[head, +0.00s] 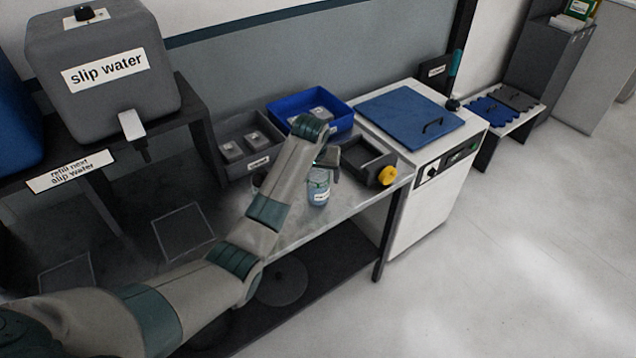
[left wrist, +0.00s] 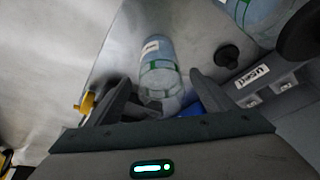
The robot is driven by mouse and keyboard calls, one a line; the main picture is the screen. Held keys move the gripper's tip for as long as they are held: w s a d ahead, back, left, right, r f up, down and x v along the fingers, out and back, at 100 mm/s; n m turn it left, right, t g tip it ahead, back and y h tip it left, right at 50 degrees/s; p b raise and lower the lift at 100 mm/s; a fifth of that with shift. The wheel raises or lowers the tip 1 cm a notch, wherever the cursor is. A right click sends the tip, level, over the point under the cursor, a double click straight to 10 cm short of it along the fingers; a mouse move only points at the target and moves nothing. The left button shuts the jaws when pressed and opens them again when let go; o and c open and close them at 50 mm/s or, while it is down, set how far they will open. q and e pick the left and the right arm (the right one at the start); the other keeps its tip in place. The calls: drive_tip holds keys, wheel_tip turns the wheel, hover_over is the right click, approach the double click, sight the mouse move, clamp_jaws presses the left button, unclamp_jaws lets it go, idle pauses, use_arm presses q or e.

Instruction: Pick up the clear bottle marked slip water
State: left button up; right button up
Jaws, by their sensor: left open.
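A clear bottle (head: 319,187) with a white label and a green band stands on the grey bench top, near its front edge. Its label is too small to read. My left gripper (head: 328,158) is above it, with the arm reaching in from the left. The bottle also shows in the left wrist view (left wrist: 160,65), ahead of and between the two spread fingers. The left gripper is open and holds nothing; I cannot tell whether a finger touches the bottle. A second clear bottle (left wrist: 258,14) with a green band shows at the top right there. My right gripper is out of view.
A grey tank marked slip water (head: 104,75) stands on a dark shelf at left. A white cabinet (head: 425,215) stands right.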

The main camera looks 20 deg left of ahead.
use_arm(q)
drive_tip(key=shift+w+f, duration=0.1)
drive_tip(key=shift+w+a+f+p, duration=0.15)
drive_tip(key=shift+w+f+p, duration=0.65)
drive_tip(key=shift+f, duration=0.15)
drive_tip(key=shift+x, duration=1.3)
drive_tip(key=shift+c, duration=0.5)
drive_tip(key=c, duration=1.1)
drive_tip(key=shift+r, duration=0.2)
